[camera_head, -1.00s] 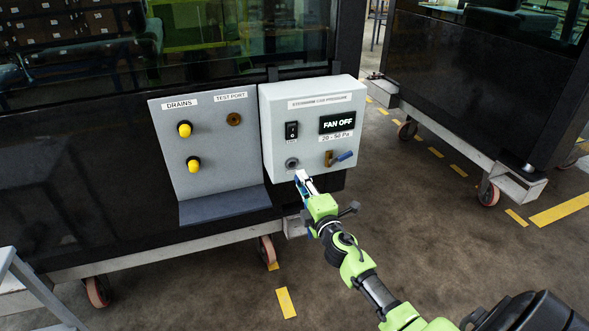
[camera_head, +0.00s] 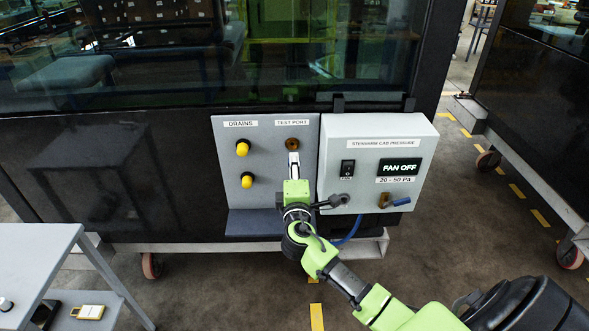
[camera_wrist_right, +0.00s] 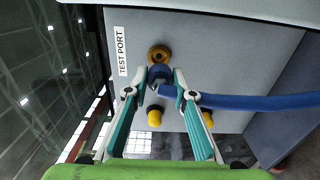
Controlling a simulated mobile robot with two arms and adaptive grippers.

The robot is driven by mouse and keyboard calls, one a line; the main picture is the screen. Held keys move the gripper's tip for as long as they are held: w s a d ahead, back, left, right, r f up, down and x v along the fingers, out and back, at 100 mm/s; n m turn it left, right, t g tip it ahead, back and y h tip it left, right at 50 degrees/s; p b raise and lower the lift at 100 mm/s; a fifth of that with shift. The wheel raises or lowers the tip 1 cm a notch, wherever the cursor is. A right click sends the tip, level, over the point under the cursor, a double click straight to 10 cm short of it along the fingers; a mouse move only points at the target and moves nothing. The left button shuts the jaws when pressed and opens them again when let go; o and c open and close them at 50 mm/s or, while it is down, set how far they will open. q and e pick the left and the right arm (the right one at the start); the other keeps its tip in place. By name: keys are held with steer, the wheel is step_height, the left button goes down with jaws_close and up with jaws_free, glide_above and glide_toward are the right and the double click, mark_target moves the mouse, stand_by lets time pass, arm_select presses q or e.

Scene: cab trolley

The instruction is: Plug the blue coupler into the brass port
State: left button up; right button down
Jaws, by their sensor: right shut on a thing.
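The brass port (camera_head: 292,144) sits on the grey panel under the TEST PORT label. It also shows as a brass ring in the right wrist view (camera_wrist_right: 158,53). My right gripper (camera_head: 293,158) is just below the port in the head view. In the right wrist view, its fingers (camera_wrist_right: 161,82) are shut on the blue coupler (camera_wrist_right: 160,73), which is close to the port and partly overlaps its edge. I cannot tell whether they touch. The blue hose (camera_wrist_right: 245,102) runs right from the coupler. My left gripper is not in view.
Two yellow drain knobs (camera_head: 243,148) stick out left of the port. The cab pressure box (camera_head: 345,142), with a switch, display and small valve (camera_head: 394,200), stands close on the right. A grey trolley (camera_head: 45,262) is at lower left. Open floor lies in front.

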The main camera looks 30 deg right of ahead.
steer(key=shift+a+r, duration=0.15)
steer(key=shift+a, duration=0.1)
steer(key=shift+w+d, duration=0.5)
steer(key=shift+w, duration=0.05)
steer(key=shift+b+x, duration=0.55)
steer(key=shift+x, duration=0.65)
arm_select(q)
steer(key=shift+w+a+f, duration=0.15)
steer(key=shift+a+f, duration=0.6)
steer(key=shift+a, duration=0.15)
arm_select(e)
steer(key=shift+x, duration=1)
arm_select(q)
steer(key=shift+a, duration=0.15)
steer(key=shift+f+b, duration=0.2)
steer(key=shift+b, duration=0.25)
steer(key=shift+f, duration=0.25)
arm_select(e)
steer(key=shift+w+d, duration=0.25)
steer(key=shift+w, duration=0.2)
